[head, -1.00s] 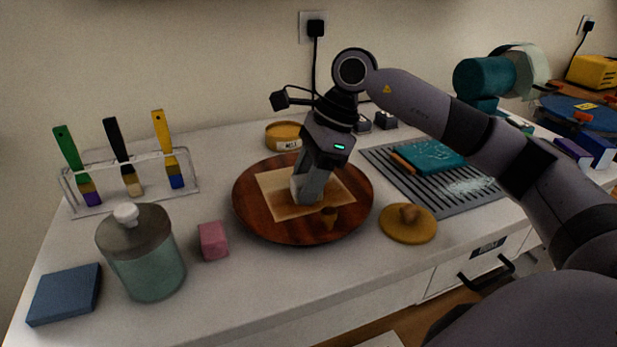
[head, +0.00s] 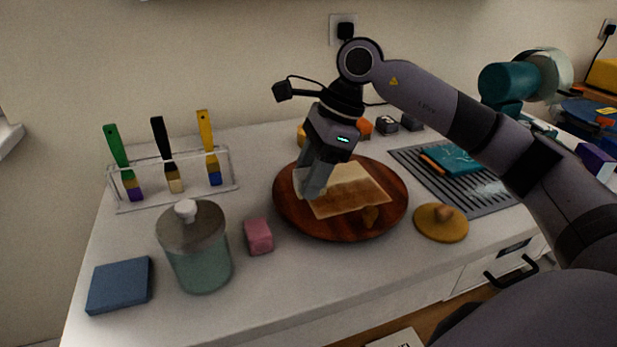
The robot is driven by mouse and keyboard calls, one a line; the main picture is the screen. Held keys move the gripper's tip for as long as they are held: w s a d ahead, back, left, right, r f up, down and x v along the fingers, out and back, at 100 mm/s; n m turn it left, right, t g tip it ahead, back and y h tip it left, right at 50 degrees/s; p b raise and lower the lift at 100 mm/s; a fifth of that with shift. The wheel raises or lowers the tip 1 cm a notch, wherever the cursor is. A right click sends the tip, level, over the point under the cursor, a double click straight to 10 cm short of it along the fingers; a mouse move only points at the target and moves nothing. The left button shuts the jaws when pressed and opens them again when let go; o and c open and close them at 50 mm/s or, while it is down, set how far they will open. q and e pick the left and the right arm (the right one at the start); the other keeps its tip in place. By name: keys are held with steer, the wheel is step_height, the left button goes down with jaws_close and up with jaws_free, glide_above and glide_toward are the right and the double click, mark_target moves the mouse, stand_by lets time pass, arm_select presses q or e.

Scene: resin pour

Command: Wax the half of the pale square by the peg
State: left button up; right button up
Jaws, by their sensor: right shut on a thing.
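The pale square (head: 350,189) lies on a round reddish-brown wooden board (head: 390,219) on the counter. The small brown peg (head: 370,216) stands on the board at the square's near edge. My right gripper (head: 311,191) reaches down at the square's left edge, away from the peg. It is shut on a whitish pad (head: 298,179), mostly hidden by the fingers. I cannot tell whether the pad touches the square. The square's surface shows lighter and darker tan patches. My left gripper is not in view.
A lidded glass jar (head: 200,262), pink block (head: 258,236) and blue block (head: 120,285) stand left of the board. Brushes hang in a clear rack (head: 175,182) behind. A yellow knobbed disc (head: 440,225) and grey ribbed mat (head: 480,205) lie right. Bare counter is in front.

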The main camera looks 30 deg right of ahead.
step_height(320, 180, up, 3)
steer(key=shift+f+p, duration=0.1)
steer(key=shift+p, duration=0.75)
steer(key=shift+r+p, duration=0.55)
steer(key=shift+r, duration=0.2)
steer(key=shift+r+p, duration=0.3)
steer(key=shift+r, duration=0.15)
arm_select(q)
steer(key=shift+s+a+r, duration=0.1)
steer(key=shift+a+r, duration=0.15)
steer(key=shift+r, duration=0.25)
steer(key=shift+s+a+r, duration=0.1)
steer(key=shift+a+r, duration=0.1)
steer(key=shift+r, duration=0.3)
